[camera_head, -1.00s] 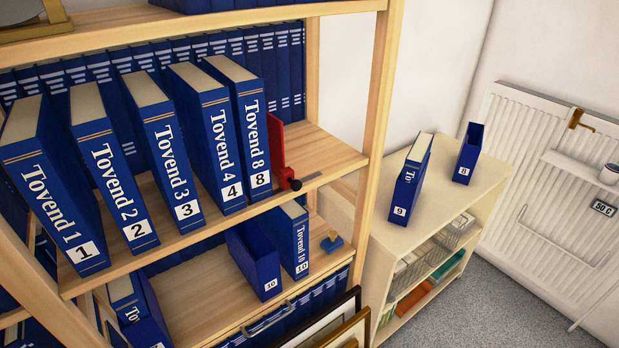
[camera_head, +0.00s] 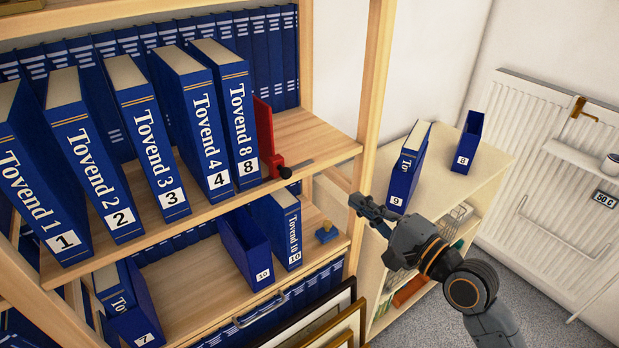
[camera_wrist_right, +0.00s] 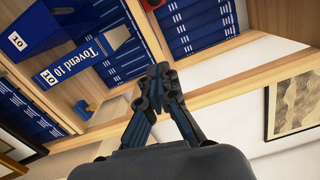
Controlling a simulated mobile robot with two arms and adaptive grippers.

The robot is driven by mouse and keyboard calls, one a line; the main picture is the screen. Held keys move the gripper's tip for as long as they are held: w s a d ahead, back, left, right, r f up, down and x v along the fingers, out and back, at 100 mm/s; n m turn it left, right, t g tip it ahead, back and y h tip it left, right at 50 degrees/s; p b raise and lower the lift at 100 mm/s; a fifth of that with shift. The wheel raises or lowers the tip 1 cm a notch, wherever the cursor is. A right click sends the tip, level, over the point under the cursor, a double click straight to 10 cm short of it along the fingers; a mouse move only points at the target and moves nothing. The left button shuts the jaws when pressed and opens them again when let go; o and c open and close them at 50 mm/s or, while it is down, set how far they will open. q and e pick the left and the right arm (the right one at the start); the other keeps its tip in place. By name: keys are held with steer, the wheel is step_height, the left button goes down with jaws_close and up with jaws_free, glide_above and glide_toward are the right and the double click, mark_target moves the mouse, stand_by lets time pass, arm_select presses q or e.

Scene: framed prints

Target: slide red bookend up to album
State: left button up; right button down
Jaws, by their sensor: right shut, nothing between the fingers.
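The red bookend (camera_head: 264,135) stands upright on the upper shelf, just right of the album Tovend 8 (camera_head: 240,125). The album hides part of it, and I cannot tell whether they touch. A black knob (camera_head: 285,172) sits at the bookend's front foot. Albums Tovend 1 to Tovend 4 stand in a row to the left. My left gripper is not in view.
The wooden shelf post (camera_head: 372,90) stands between the bookend and a low cabinet (camera_head: 450,170) holding slipcase 8 (camera_head: 467,143) and album 9 (camera_head: 408,170). The shelf below holds slipcase 10 (camera_head: 245,250), Tovend 10 (camera_head: 283,228) and a blue stamp (camera_head: 327,233). Upper shelf is clear right of the bookend.

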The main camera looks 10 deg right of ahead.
steer(key=w+a+r+p, duration=0.2)
steer(key=w+a+p, duration=0.3)
steer(key=w+a, duration=0.2)
steer(key=shift+w+a, duration=0.25)
steer(key=shift+a, duration=0.7)
steer(key=shift+w+d, duration=0.1)
